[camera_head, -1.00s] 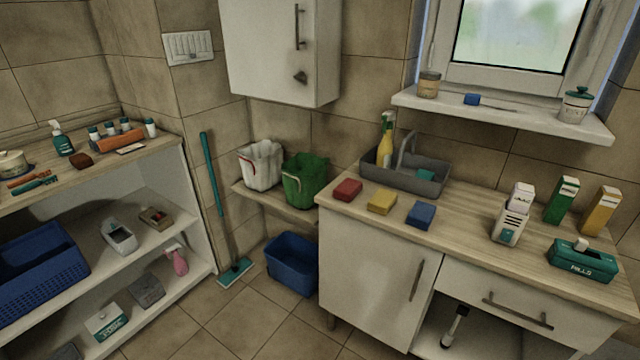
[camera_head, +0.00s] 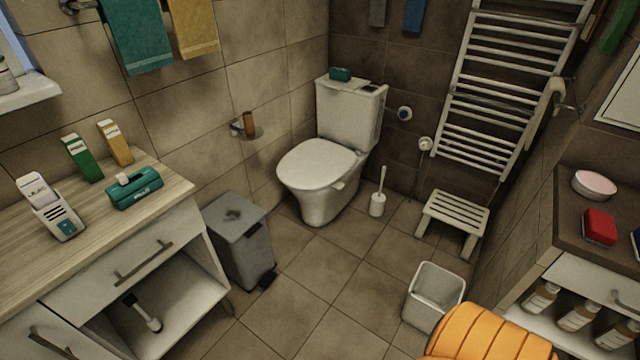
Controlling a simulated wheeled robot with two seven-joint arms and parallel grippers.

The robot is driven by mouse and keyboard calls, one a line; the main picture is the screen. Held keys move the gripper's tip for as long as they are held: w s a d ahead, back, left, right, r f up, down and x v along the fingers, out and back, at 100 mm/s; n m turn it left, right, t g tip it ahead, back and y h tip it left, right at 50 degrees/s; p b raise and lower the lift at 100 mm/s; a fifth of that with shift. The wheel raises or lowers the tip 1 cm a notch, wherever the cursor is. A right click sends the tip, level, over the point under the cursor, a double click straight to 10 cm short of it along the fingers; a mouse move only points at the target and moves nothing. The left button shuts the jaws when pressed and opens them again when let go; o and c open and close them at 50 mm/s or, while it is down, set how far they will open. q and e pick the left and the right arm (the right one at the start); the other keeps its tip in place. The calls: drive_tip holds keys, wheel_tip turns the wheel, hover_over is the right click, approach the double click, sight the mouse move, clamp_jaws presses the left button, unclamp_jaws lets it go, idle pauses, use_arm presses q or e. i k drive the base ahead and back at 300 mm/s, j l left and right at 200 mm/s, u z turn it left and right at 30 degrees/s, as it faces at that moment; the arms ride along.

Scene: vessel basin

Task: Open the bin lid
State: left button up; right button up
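A grey bin (camera_head: 243,250) stands on the tiled floor between the wooden-topped counter and the toilet. Its flat grey lid (camera_head: 234,215) is closed, with a small dark mark or fitting on top. A dark pedal (camera_head: 269,277) shows at the front foot of the bin. Neither of my grippers is in the head view.
A counter (camera_head: 70,250) with boxes on top is left of the bin. A white toilet (camera_head: 320,170) stands behind it. An open white bin (camera_head: 433,296), a white stool (camera_head: 453,219) and an orange ribbed object (camera_head: 485,335) are to the right. The middle floor is clear.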

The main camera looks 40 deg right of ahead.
sight(233, 217)
drive_tip(key=z, duration=0.7)
